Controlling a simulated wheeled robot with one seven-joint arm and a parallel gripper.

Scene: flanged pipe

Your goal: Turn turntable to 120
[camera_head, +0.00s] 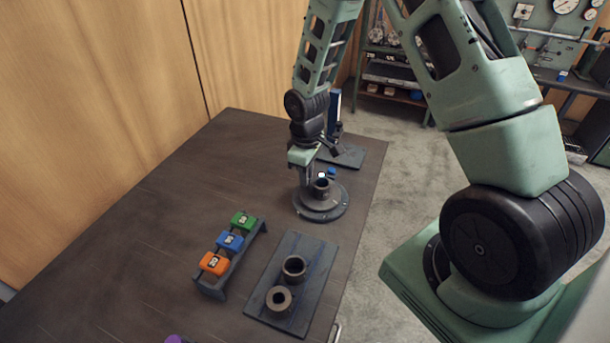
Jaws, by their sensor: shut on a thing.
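The turntable (318,213) is a round dark grey disc near the right edge of the table, beyond the middle. A short dark pipe piece (322,188) with an open top stands upright on it. My gripper (307,183) points down at the back left of the disc, close beside the pipe piece. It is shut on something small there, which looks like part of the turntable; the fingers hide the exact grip. No angle marks can be read at this size.
A rack with green (244,220), blue (230,240) and orange (214,263) blocks stands front left. A dark plate (301,251) holds two ring-shaped pieces (279,299). Another plate (350,157) with an upright blue part lies behind the turntable. The table's left side is clear.

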